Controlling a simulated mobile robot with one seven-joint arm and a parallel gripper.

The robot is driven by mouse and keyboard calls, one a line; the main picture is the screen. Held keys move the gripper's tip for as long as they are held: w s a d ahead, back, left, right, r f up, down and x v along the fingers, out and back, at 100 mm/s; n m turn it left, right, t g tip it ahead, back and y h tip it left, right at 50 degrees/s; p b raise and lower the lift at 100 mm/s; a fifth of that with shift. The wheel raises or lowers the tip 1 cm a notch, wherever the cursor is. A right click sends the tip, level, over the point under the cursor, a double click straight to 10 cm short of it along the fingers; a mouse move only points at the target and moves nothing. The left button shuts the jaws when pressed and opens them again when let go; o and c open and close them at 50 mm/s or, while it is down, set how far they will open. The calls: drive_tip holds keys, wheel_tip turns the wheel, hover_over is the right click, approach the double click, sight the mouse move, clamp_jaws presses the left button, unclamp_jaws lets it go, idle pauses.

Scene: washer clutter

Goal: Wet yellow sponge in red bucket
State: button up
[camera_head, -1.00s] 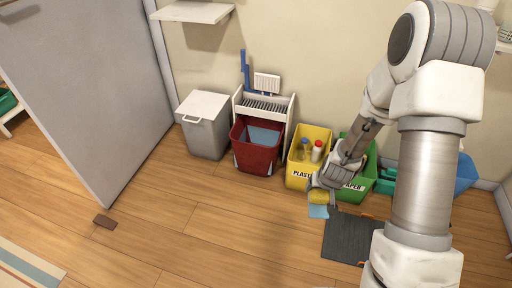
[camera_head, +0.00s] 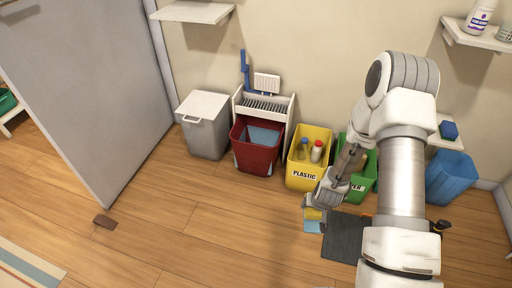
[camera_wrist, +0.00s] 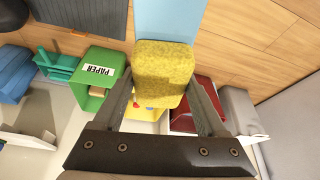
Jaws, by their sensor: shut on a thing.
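The yellow sponge (camera_head: 313,214) is held between the fingers of my gripper (camera_head: 320,203), above the wooden floor in front of the yellow bin. In the wrist view the sponge (camera_wrist: 163,66) fills the gap between the two fingertips. A flat light blue piece (camera_wrist: 170,18) shows just beyond the sponge; I cannot tell whether it is joined to it. The red bucket (camera_head: 254,158) stands by the wall, left of the yellow bin and apart from my gripper. A blue surface, like water, shows inside it. In the wrist view the bucket (camera_wrist: 196,88) is partly hidden behind a finger.
A yellow plastic bin (camera_head: 304,178) and a green paper bin (camera_head: 362,183) stand right of the bucket. A grey lidded bin (camera_head: 205,130) stands left of it. A dark mat (camera_head: 343,237) lies right of my gripper. The floor before the bucket is clear.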

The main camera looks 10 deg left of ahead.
wheel_tip(320, 180, down, 7)
drive_tip(key=shift+f, duration=0.2)
idle(0.4)
drive_tip(key=shift+r, duration=0.15)
idle(1.1)
